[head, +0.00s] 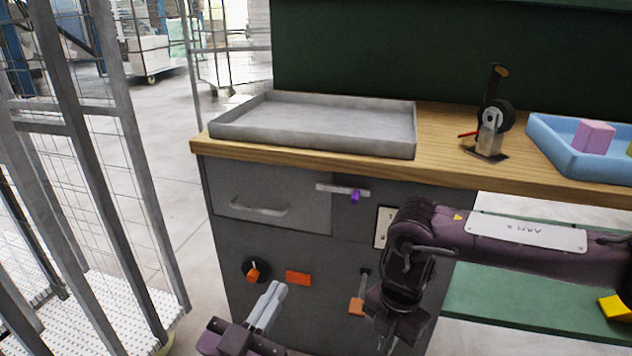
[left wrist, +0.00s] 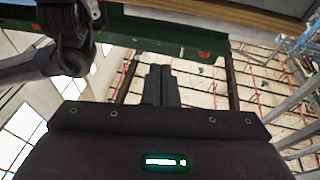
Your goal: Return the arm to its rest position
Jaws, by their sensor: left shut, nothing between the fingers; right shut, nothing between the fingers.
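My left gripper (head: 270,296) is at the bottom of the head view, in front of the grey cabinet (head: 300,222). Its two grey fingers are together and hold nothing. They also show in the left wrist view (left wrist: 160,84), shut and empty. My right arm comes in from the right across the cabinet's front and bends down at the elbow. My right gripper (head: 387,342) points down near the bottom edge; it is shut and empty, with its tips partly cut off by the frame.
A wooden worktop carries a grey tray (head: 235,131), a small press (head: 490,130) and a blue bin (head: 560,158) with a pink block (head: 594,137). The cabinet front has an orange knob (head: 253,274) and a purple-handled latch (head: 355,196). A wire cage cart (head: 125,150) stands left.

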